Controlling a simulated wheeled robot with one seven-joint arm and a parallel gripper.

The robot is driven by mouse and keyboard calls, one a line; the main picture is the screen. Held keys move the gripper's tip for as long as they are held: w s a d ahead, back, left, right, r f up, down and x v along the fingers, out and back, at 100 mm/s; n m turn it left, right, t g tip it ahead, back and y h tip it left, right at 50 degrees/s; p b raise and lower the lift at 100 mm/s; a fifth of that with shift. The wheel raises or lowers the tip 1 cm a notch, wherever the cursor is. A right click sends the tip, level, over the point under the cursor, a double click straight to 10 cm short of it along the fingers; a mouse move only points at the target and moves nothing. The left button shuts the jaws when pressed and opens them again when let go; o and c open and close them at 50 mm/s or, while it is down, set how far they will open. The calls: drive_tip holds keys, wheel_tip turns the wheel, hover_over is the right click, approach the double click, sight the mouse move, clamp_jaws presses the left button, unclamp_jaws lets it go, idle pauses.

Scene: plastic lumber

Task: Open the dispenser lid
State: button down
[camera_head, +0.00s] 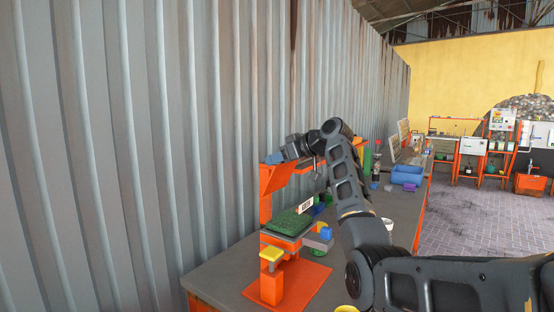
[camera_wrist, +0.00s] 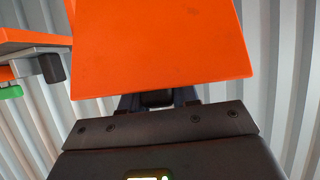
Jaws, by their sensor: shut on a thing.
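The dispenser (camera_head: 266,212) is an orange upright unit at the left edge of the workbench, close to the corrugated wall. The dispenser lid (camera_head: 277,177) looks like the orange panel at its top, tilted. My gripper (camera_head: 272,159) is at the upper edge of that panel, reaching in from the right. In the wrist view the flat orange lid (camera_wrist: 160,45) fills the upper middle. My gripper (camera_wrist: 160,98) is shut on its near edge; the fingertips are partly hidden by the panel.
A green tray (camera_head: 288,222) and an orange stand with a yellow top (camera_head: 271,255) are below my gripper. A blue bin (camera_head: 407,174) stands farther along the grey workbench (camera_head: 225,272). The corrugated wall (camera_head: 150,150) is close on the left. My arm hides part of the bench.

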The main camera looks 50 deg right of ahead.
drive_tip(key=shift+a+f, duration=0.15)
drive_tip(key=shift+f, duration=0.8)
drive_tip(key=c, duration=1.2)
unclamp_jaws()
drive_tip(key=shift+w, duration=0.1)
drive_tip(key=shift+o, duration=1.4)
drive_tip(key=shift+r, duration=0.15)
drive_tip(key=shift+s+r+p, duration=0.45)
drive_tip(key=shift+r+p, duration=0.15)
drive_tip(key=shift+r, duration=0.3)
drive_tip(key=shift+s+r+p, duration=0.5)
drive_tip(key=shift+r+p, duration=0.15)
drive_tip(key=shift+r, duration=0.25)
drive_tip(key=shift+s+r+p, duration=0.45)
drive_tip(key=shift+r+p, duration=0.15)
drive_tip(key=shift+r, duration=0.3)
drive_tip(key=shift+s+d+r+p, duration=0.1)
drive_tip(key=shift+s+r+p, duration=0.1)
drive_tip(key=shift+s+r, duration=0.35)
drive_tip(key=shift+s+d+r+p, duration=0.15)
drive_tip(key=shift+s+r, duration=0.15)
drive_tip(key=shift+r, duration=0.45)
drive_tip(key=shift+a, duration=0.1)
